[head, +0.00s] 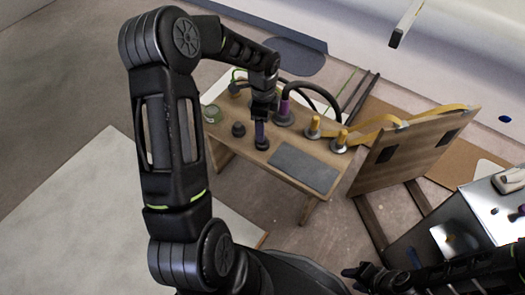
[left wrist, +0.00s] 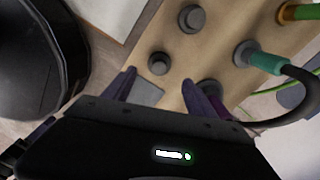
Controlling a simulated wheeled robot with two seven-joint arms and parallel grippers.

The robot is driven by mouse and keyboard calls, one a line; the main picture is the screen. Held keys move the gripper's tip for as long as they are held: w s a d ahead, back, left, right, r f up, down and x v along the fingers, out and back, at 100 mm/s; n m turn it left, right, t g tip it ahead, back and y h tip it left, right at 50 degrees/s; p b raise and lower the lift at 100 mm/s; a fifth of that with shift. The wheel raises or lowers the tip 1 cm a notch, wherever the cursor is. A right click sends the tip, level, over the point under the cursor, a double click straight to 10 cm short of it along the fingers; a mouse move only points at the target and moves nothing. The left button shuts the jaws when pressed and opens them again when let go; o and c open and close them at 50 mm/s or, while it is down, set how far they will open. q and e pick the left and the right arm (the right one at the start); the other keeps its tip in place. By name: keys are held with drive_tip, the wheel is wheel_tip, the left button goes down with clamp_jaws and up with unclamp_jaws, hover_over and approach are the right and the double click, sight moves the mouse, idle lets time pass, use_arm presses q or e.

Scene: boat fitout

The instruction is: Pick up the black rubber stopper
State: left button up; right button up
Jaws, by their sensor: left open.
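Two dark, round, stopper-like pieces stand on the wooden bench; I cannot tell for sure which is the black rubber stopper. One dark stopper (head: 262,144) is just below my left gripper (head: 261,130) in the head view. In the left wrist view this dark stopper (left wrist: 158,63) lies ahead of and between the spread purple fingertips of my left gripper (left wrist: 158,80), which is open and empty. The other, greyer piece (head: 238,129) stands to its left; it also shows in the left wrist view (left wrist: 191,18). My right gripper (head: 360,272) is low at the right, its jaws unclear.
A purple-collared hose fitting (head: 284,112) stands close to the left gripper. A grey pad (head: 304,168) lies on the bench's near side. Yellow hose fittings (head: 313,128) and a tilted wooden panel (head: 415,150) are to the right.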

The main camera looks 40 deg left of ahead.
use_arm(q)
drive_tip(key=shift+r, duration=0.1)
drive_tip(key=shift+f+b, duration=0.35)
drive_tip(key=shift+f, duration=1)
wheel_tip(320, 180, down, 5)
drive_tip(key=b, duration=0.2)
drive_tip(key=shift+s+f+b, duration=0.1)
drive_tip(key=shift+f+b, duration=0.05)
drive_tip(key=shift+b, duration=0.15)
drive_tip(key=shift+c, duration=0.6)
clamp_jaws()
